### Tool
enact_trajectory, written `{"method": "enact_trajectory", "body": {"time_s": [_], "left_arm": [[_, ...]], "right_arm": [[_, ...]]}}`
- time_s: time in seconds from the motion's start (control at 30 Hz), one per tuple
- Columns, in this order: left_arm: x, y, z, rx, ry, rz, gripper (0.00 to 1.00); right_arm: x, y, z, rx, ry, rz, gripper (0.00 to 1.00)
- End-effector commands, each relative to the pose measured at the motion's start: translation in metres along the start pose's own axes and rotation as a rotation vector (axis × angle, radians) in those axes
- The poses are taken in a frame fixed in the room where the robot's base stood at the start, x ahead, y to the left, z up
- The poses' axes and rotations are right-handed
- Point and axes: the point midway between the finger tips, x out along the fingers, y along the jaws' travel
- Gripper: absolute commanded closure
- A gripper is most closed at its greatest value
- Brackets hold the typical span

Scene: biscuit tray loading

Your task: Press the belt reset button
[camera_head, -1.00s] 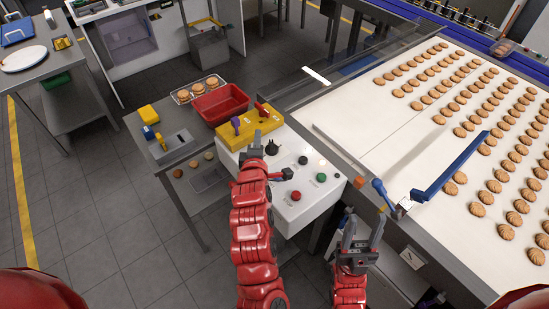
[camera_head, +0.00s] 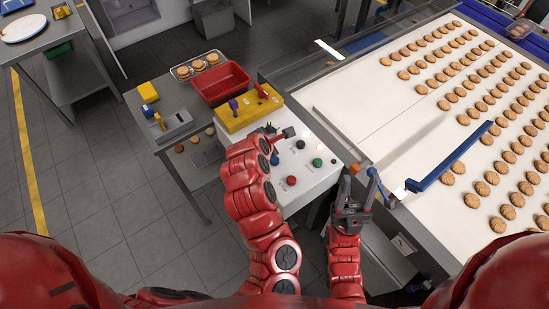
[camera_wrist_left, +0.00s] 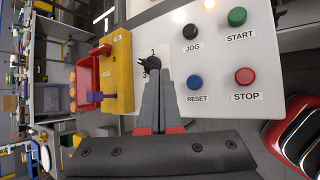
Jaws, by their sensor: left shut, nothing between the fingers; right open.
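The white control panel (camera_head: 318,177) carries a blue button labelled RESET (camera_wrist_left: 194,82), a black JOG button (camera_wrist_left: 190,31), a green START button (camera_wrist_left: 237,16) and a red STOP button (camera_wrist_left: 244,76). In the head view the blue button (camera_head: 274,159) shows just right of my left forearm. My left gripper (camera_wrist_left: 160,82) is shut and empty over the panel. In the left wrist view its fingertips are left of the blue button, near a black knob (camera_wrist_left: 152,65); contact cannot be told. My right gripper (camera_head: 359,188) is open and empty beside the belt's near corner.
A yellow block (camera_head: 238,118) with levers and a red bin (camera_head: 220,84) stand behind the panel. The belt (camera_head: 390,130) with rows of biscuits and a blue bar (camera_head: 452,160) lie to the right. Open floor (camera_head: 95,185) is at left.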

Motion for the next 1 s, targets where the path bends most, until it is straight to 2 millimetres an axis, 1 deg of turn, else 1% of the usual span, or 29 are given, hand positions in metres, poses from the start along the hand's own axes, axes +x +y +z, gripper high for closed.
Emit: {"method": "enact_trajectory", "body": {"time_s": [0.27,0.57,0.77,1.0], "left_arm": [[0.017,-0.012,-0.013,0.000,0.002,0.000,1.00],[0.047,-0.035,-0.035,-0.001,0.002,0.000,1.00],[0.059,-0.043,-0.044,0.000,0.001,0.001,1.00],[0.061,-0.043,-0.044,0.001,0.000,0.002,1.00]], "right_arm": [[-0.020,-0.001,0.003,0.000,0.000,0.000,0.50],[-0.055,-0.003,0.009,0.000,0.000,0.000,0.50],[-0.064,-0.003,0.011,0.000,0.000,0.000,0.50],[-0.064,-0.003,0.011,0.000,0.000,0.000,0.50]]}}
